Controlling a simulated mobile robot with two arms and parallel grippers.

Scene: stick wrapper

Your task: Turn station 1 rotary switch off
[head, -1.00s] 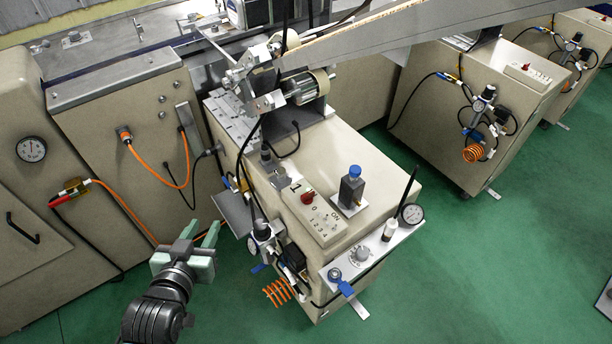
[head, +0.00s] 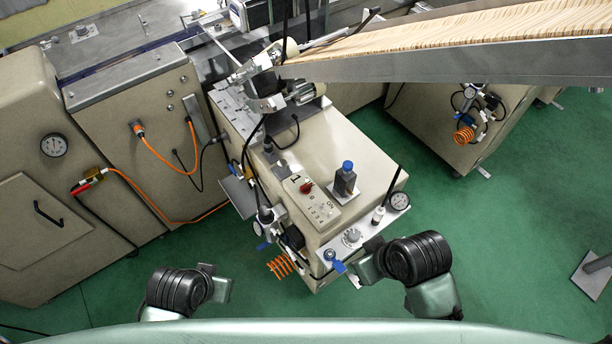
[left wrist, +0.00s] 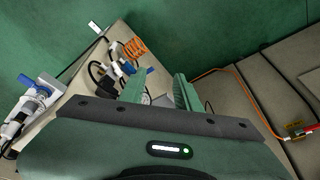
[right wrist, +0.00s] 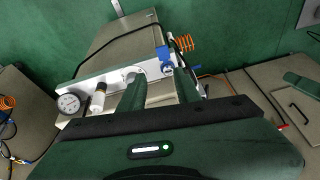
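The station 1 machine (head: 375,155) has a sloping control panel (head: 318,204) with a red rotary switch (head: 306,187), the mark 1 and the word ON. The knob's exact setting is too small to read. A grey round knob (head: 352,236) sits on the front bracket. My left gripper (head: 222,285) is in front and left of the machine, apart from it. Its fingers are spread and empty in the left wrist view (left wrist: 159,78). My right gripper (head: 357,273) is near the front bracket; its spread fingers show in the right wrist view (right wrist: 159,78), with nothing visible between them.
A pressure gauge (head: 399,201), a blue-capped block (head: 345,180) and a blue valve handle (head: 338,266) stick out around the panel. An orange coiled hose (head: 281,266) hangs at the front left. A slanted chute (head: 450,66) crosses above. Green floor (head: 500,240) is free at right.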

